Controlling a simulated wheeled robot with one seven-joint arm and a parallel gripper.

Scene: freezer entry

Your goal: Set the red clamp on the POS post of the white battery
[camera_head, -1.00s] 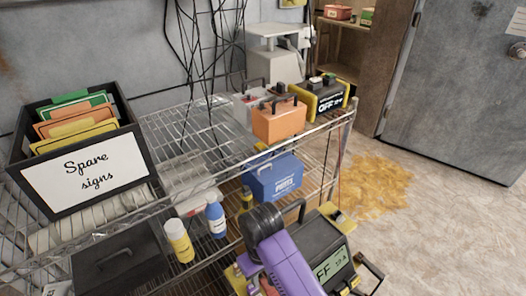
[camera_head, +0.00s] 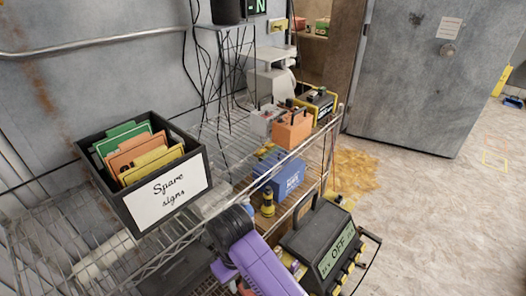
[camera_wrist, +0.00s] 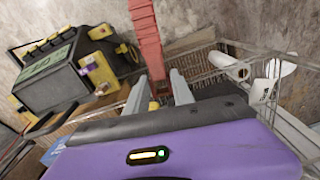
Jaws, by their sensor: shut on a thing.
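In the wrist view my gripper (camera_wrist: 166,92) is shut on the red clamp (camera_wrist: 149,40), whose long red body stretches up and away from the fingertips. In the head view my purple arm (camera_head: 262,264) is low in the middle, in front of the wire rack, and hides most of the gripper and clamp. The white battery (camera_head: 262,120) stands on the rack's upper shelf towards the far end, well apart from my gripper. An orange battery (camera_head: 292,131) partly covers it. Its POS post cannot be made out from here.
A black and yellow box battery charger marked OFF (camera_head: 332,247) stands right of my arm. A black and yellow unit (camera_head: 317,100) sits behind the orange battery. A spare signs box (camera_head: 168,203) is at left, a blue case (camera_head: 280,178) lower down. The floor at right is mostly clear.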

